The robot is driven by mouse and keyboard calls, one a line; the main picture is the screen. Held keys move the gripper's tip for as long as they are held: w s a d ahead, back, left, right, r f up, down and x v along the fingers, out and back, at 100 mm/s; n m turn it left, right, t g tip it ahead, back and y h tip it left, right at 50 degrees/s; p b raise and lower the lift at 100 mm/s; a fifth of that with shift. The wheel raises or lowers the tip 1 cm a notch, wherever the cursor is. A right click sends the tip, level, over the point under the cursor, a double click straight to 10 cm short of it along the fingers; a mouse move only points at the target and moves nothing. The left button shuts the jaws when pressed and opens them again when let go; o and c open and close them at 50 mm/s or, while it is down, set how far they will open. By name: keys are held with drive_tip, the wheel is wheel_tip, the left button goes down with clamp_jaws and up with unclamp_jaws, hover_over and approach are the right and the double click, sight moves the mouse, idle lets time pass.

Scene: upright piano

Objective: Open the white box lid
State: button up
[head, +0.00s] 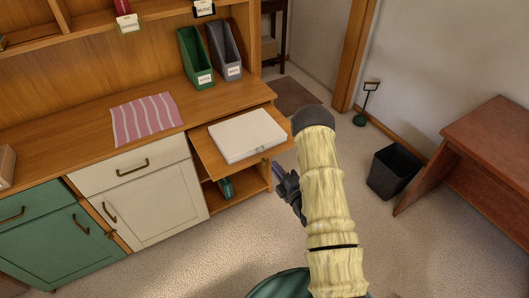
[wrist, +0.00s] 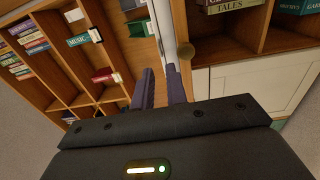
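The white box (head: 247,135) is a flat, closed-looking case lying on a wooden pull-out shelf (head: 212,160) at the right end of the desk. My gripper (head: 282,180) is in front of and below the shelf's right side, apart from the box, and partly hidden by my arm in the head view. In the wrist view my gripper (wrist: 160,72) shows two dark purple fingers with a gap between them and nothing clearly held. A pale strip (wrist: 165,30) lies beyond the fingertips; I cannot tell whether it is the box.
A striped pink cloth (head: 146,118) and green and grey file holders (head: 195,58) are on the desk. A black bin (head: 394,172) and a reddish wooden bench (head: 490,150) stand at the right. Carpet in front of the cabinets is open. Bookshelves (wrist: 75,60) fill the wrist view's left.

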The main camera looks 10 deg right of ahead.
sight(264, 160)
drive_tip(key=x, duration=0.8)
drive_tip(key=shift+w+a+p, duration=0.1)
drive_tip(key=shift+w+p, duration=0.25)
clamp_jaws()
